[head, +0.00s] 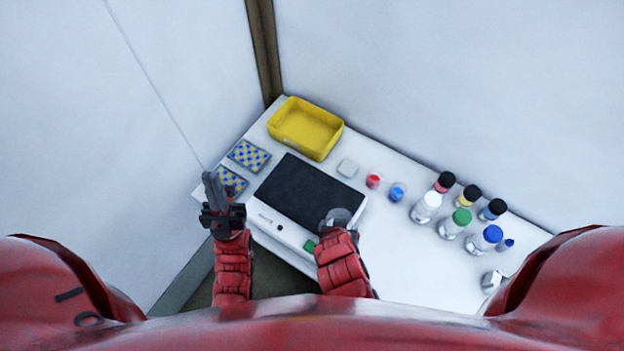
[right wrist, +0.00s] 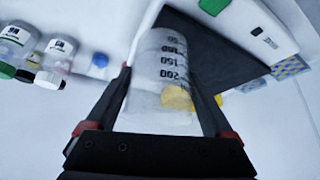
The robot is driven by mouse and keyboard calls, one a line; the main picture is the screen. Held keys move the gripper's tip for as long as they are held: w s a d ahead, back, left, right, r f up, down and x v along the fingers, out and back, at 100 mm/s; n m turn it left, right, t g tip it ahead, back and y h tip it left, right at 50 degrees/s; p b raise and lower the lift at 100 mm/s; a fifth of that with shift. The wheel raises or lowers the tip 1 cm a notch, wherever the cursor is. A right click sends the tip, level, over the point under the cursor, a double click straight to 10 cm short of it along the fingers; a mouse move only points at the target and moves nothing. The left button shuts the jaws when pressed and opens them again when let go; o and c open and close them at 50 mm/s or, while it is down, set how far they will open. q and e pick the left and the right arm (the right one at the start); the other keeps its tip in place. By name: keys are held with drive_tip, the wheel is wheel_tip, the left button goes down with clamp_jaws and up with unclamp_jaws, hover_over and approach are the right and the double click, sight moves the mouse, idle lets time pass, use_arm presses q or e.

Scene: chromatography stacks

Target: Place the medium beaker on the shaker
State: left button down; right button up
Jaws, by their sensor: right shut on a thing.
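The medium beaker (right wrist: 160,75) is clear, with dark volume marks, and sits between the fingers of my right gripper in the right wrist view. In the head view the beaker (head: 341,214) shows partly, at the front right corner of the shaker. My right gripper (head: 338,222) is shut on it; its fingers are mostly hidden there. The shaker (head: 268,222) is a white box with a black top, which also shows behind the beaker in the right wrist view (right wrist: 255,25). I cannot tell whether the beaker touches the top. My left gripper (head: 213,188) is left of the shaker, its opening unclear.
A yellow tray (head: 322,150) stands behind the shaker. Blue-and-yellow checked racks (head: 249,156) lie at the left. A red-capped vial (head: 373,181), a blue one (head: 397,192) and several capped bottles (head: 463,217) stand to the right. The shaker's black top looks clear.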

drive_tip(key=w+b, duration=0.1)
drive_tip(key=w+a+b, duration=0.1)
drive_tip(key=w+b, duration=0.1)
drive_tip(key=w+a+f+b, duration=0.1)
drive_tip(key=w+b, duration=0.1)
drive_tip(key=shift+a, duration=0.25)
drive_tip(key=w+a, duration=0.1)
drive_tip(key=w, duration=0.2)
drive_tip(key=w+a+b, duration=0.1)
drive_tip(key=w+a, duration=0.1)
drive_tip(key=w, duration=0.1)
drive_tip(key=w+a, duration=0.2)
drive_tip(key=w, duration=0.1)
drive_tip(key=shift+w+f+b, duration=0.2)
drive_tip(key=shift+f+b, duration=0.05)
drive_tip(key=shift+b, duration=0.1)
wheel_tip(320, 180, down, 4)
drive_tip(key=shift+s+d+r+b, duration=0.1)
drive_tip(key=shift+r+b, duration=0.05)
drive_tip(key=shift+b, duration=0.6)
drive_tip(key=shift+r, duration=0.1)
drive_tip(key=shift+f, duration=0.2)
drive_tip(key=o, duration=1.5)
drive_tip(key=shift+r, duration=0.1)
